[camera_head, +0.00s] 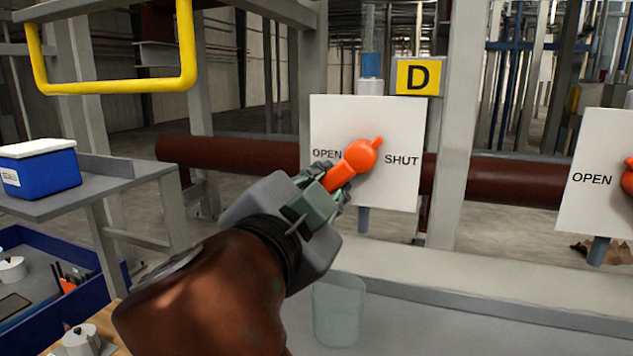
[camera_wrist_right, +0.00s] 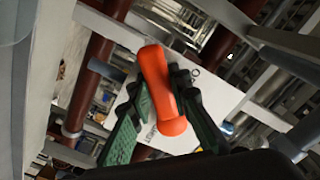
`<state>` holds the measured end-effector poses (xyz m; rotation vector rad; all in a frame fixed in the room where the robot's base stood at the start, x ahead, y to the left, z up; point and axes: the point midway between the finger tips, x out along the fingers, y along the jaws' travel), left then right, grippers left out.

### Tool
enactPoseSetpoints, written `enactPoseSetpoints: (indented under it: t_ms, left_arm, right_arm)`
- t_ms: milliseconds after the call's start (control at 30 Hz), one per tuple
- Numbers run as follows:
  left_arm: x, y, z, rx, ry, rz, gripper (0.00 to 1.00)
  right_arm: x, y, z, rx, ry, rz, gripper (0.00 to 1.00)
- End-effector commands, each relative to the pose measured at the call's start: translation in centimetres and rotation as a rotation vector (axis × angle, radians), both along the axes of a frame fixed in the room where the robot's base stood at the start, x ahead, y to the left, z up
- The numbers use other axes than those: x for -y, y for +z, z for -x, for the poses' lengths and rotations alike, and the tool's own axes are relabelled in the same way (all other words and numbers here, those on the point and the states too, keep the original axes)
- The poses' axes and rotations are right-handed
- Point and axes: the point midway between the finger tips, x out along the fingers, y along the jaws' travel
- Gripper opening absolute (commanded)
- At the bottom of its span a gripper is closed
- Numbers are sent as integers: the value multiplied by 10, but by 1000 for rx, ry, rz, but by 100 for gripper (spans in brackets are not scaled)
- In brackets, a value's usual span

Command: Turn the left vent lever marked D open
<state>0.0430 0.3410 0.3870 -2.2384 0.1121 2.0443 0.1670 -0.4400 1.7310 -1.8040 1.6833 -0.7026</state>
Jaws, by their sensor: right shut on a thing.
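The orange vent lever (camera_head: 360,157) sits on a white panel (camera_head: 338,112) with OPEN at left and SHUT at right. A yellow sign marked D (camera_head: 418,76) is above it. The lever's handle slants down and left from its round hub, with a short stub pointing up and right. My right gripper (camera_head: 336,178) is shut on the handle. In the right wrist view the orange lever (camera_wrist_right: 160,88) lies between the two green fingers. My left gripper is not in view.
A second white panel (camera_head: 592,170) with an orange lever, partly cut off, is at the right. A blue box (camera_head: 40,168) stands on a grey shelf (camera_head: 95,190) at the left. A translucent bucket (camera_head: 338,310) stands below the panel. A yellow rail (camera_head: 115,86) hangs upper left.

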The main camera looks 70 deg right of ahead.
Motion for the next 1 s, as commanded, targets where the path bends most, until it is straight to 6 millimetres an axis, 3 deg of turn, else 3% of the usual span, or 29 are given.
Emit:
enactPoseSetpoints:
  t_ms: [133,333,367,600,867,1000]
  left_arm:
    - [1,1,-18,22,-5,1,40]
    - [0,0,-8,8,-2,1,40]
    - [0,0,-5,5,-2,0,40]
    - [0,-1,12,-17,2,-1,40]
    - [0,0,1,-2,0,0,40]
    - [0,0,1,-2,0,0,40]
  right_arm:
    - [-1,2,1,8,-2,6,0]
    - [-1,3,0,10,0,8,0]
    - [-1,3,0,10,1,9,20]
    - [-1,2,0,7,1,5,36]
    - [-1,1,-1,6,3,4,36]
    - [-11,2,-1,5,4,5,36]
